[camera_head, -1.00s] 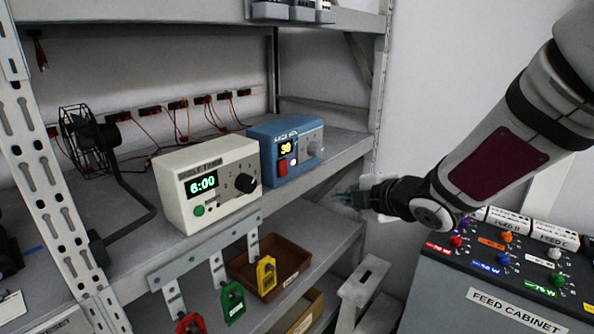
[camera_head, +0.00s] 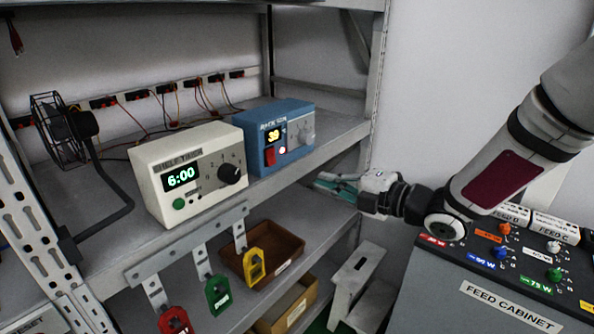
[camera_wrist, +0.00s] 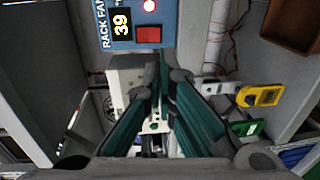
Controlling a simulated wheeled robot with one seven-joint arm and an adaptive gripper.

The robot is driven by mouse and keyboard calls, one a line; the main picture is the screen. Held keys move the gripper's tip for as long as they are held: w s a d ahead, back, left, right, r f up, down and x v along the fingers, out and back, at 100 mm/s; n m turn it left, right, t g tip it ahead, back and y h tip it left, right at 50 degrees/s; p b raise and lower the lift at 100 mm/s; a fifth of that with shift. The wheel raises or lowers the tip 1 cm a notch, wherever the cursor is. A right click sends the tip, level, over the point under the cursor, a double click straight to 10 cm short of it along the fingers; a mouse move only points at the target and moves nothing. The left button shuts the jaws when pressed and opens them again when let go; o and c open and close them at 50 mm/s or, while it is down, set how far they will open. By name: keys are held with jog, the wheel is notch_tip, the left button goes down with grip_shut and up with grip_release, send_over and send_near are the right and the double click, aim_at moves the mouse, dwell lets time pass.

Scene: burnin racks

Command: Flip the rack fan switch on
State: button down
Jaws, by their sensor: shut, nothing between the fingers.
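The blue rack fan box (camera_head: 281,137) stands on the shelf, right of the cream shelf timer. In the wrist view my gripper's teal fingers (camera_wrist: 163,75) point up towards the box, just below the switch.
The cream shelf timer (camera_head: 192,170) reads 6:00. A black fan (camera_head: 62,130) stands at the left. Red, green and yellow tags (camera_head: 254,264) hang below the shelf edge near a brown bin (camera_head: 287,240). The feed cabinet (camera_head: 480,300) is at the right.

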aim_at(281, 168)
jog(key=p+x, duration=0.1)
jog(key=x, duration=1.2)
jog(key=shift+w+a, duration=0.2)
jog(key=shift+a, duration=0.15)
jog(key=shift+a+f, duration=0.1)
jog(key=shift+w+a+f+b, duration=0.15)
jog(key=shift+w+a+b, duration=0.1)
jog(key=shift+b, duration=0.4)
jog(key=shift+d, duration=0.1)
jog(key=shift+s+d, duration=0.1)
